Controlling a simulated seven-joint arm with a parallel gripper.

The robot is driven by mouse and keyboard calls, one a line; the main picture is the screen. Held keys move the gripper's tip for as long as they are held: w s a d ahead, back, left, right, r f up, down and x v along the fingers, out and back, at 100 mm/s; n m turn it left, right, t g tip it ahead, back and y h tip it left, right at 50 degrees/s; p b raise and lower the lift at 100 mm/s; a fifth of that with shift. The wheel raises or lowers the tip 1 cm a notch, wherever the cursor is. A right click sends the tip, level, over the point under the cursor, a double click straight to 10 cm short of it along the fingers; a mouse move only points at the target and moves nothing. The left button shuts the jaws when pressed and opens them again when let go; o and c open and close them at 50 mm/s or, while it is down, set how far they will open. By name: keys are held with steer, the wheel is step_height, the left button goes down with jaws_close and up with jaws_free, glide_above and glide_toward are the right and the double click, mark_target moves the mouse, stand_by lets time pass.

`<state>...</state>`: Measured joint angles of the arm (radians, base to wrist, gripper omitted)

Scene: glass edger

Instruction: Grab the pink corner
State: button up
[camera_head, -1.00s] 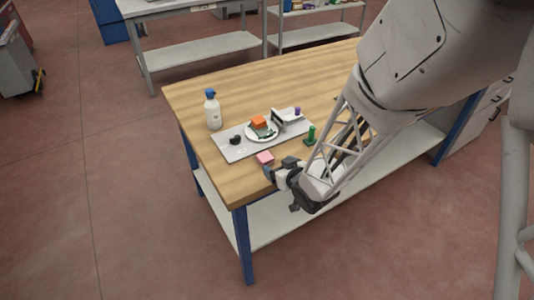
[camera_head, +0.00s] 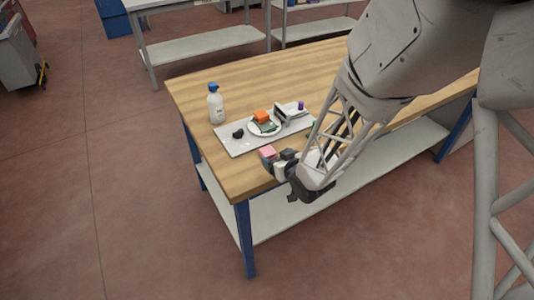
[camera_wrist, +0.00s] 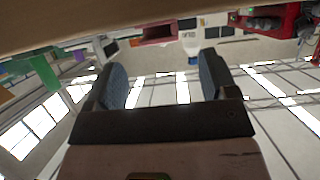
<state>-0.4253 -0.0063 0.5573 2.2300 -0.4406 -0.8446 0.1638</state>
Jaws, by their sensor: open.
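The pink corner (camera_head: 267,151) is a small pink block on the wooden table, near its front edge and just in front of the grey board. My gripper (camera_head: 271,162) is low over the front edge, right beside the pink corner on its near side. In the head view they overlap, so I cannot tell whether they touch. In the wrist view my gripper (camera_wrist: 160,78) shows two dark fingers spread apart with nothing between them.
The grey board (camera_head: 232,147) holds a white plate (camera_head: 254,129) with orange and green pieces, a dark lump (camera_head: 238,134) and a pale upright device (camera_head: 292,113). A white bottle with a blue top (camera_head: 215,105) stands at the back left. The table's left end (camera_head: 190,90) is clear.

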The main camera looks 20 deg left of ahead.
mark_target(270, 153)
steer(key=shift+x, duration=2.6)
steer(key=c, duration=1)
steer(key=shift+r, duration=0.25)
steer(key=shift+r, duration=1.75)
steer(key=s+d+r, duration=0.1)
steer(key=s+d, duration=0.7)
steer(key=s, duration=0.5)
steer(key=shift+s, duration=0.4)
